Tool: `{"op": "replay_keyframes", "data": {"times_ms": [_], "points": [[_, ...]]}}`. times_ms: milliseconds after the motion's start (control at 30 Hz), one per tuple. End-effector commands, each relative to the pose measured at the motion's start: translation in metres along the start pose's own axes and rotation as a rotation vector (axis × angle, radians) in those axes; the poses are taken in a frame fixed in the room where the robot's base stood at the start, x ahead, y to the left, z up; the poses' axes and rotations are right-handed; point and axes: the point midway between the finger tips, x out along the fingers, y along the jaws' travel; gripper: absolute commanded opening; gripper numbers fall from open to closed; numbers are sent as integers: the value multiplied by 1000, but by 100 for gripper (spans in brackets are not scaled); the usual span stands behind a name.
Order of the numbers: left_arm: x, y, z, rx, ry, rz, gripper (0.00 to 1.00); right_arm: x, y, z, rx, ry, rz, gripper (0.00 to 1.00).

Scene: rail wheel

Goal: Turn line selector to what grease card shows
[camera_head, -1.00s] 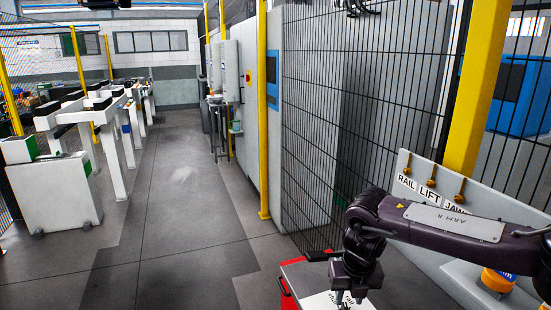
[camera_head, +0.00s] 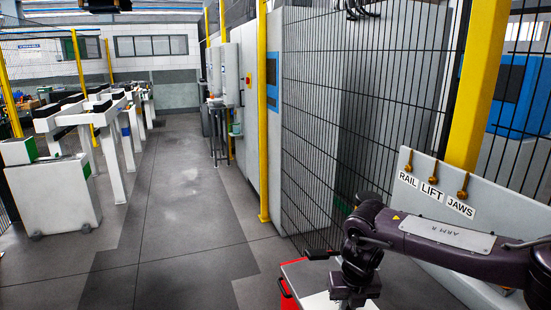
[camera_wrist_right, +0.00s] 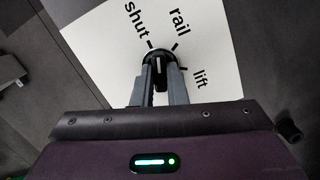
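The line selector (camera_wrist_right: 159,58) is a small dark round knob with a raised handle, on a white plate (camera_wrist_right: 216,45) in the right wrist view. Black labels "shut", "rail" and "lift" with tick marks surround its far side; its near side is hidden by my gripper. My right gripper (camera_wrist_right: 160,66) has one finger on each side of the handle; I cannot tell whether they press on it. Which mark the handle points to is unclear. In the head view my right gripper (camera_head: 350,300) is low over the plate. I see no grease card. My left gripper is out of view.
A grey panel (camera_head: 415,215) at right bears RAIL, LIFT and JAWS labels under brass-coloured fittings (camera_head: 434,172). A red-edged box (camera_head: 287,290) lies under the plate. Mesh fence (camera_head: 340,120) and a yellow post (camera_head: 485,80) stand behind. The aisle floor (camera_head: 185,210) is clear.

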Motion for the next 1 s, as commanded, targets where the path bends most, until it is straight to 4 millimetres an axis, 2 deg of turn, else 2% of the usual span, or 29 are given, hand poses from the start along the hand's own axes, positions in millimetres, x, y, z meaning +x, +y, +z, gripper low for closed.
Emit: {"op": "replay_keyframes", "data": {"times_ms": [267, 633, 1000], "points": [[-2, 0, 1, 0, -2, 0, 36, -1, 0, 0, 24, 1, -3, 0], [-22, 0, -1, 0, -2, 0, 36, -1, 2, 0, 363, 2, -55, 0], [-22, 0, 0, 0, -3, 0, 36, 0, 1, 0, 399, 1, -60, 0]]}}
